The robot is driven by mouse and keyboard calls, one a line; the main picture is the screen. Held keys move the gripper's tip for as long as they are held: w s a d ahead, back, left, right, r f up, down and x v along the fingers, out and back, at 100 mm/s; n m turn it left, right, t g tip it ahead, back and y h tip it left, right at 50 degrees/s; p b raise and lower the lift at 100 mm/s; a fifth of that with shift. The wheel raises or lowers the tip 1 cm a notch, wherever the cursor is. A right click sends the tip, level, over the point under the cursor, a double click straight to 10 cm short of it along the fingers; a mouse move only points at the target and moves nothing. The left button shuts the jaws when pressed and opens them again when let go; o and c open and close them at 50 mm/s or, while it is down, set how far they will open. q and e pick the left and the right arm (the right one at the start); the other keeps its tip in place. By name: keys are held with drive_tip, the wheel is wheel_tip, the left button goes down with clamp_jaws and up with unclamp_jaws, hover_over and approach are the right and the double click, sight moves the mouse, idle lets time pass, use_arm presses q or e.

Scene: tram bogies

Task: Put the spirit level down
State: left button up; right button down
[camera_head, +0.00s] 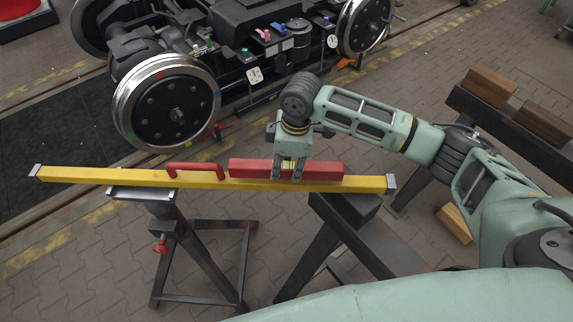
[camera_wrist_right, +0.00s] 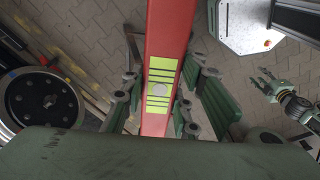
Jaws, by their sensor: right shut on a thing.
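The spirit level is a red bar (camera_head: 248,168) with a yellow-green vial, lying lengthwise along a long yellow beam (camera_head: 110,177) in the head view. My right gripper (camera_head: 288,174) points down and is shut on the level around its middle. In the right wrist view the red level (camera_wrist_right: 170,30) runs between the fingers, with its vial (camera_wrist_right: 160,85) facing the camera. I cannot tell whether the level touches the beam. My left gripper (camera_wrist_right: 264,83) shows small at the right of the wrist view, open and empty.
The beam has a red handle (camera_head: 195,168) left of the level and crosses two dark trestles, a left one (camera_head: 197,255) and a right one (camera_head: 345,222). A bogie wheel (camera_head: 168,103) stands close behind. Wooden blocks (camera_head: 489,85) lie on a rail at right.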

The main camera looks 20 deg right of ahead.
sight(292, 165)
drive_tip(key=shift+f, duration=0.55)
drive_tip(key=shift+f, duration=0.4)
drive_tip(key=c, duration=1.4)
unclamp_jaws()
drive_tip(key=shift+o, duration=0.2)
wheel_tip(292, 165, up, 13)
drive_tip(key=d+b, duration=0.1)
drive_tip(key=b, duration=0.1)
drive_tip(key=shift+s+d+b, duration=0.15)
drive_tip(key=shift+s+b, duration=0.1)
drive_tip(key=shift+b, duration=0.15)
drive_tip(key=shift+f, duration=0.1)
